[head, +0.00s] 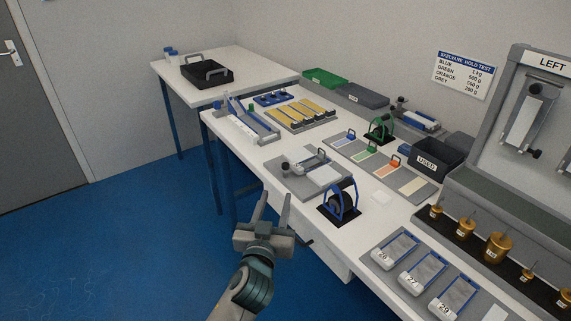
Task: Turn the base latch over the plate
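A grey base (286,181) lies on the long white table, ahead of and above my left gripper in the picture. On it are a small clear-and-grey latch-like part with a dark knob (285,166) and a pale plate (327,174) at its right. I cannot tell for certain which part is the latch or how it is turned. My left gripper (276,205) is open and empty, its two fingers apart and pointing up in the picture, near the table's front edge and apart from the base. My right gripper is not in view.
A black-and-blue roller stand (340,200) stands right of the base. Numbered panels (424,272) and brass weights (494,247) lie farther right. A black bin (439,159), colour strips (385,168) and yellow strips (300,115) are behind. The blue floor (120,230) at left is clear.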

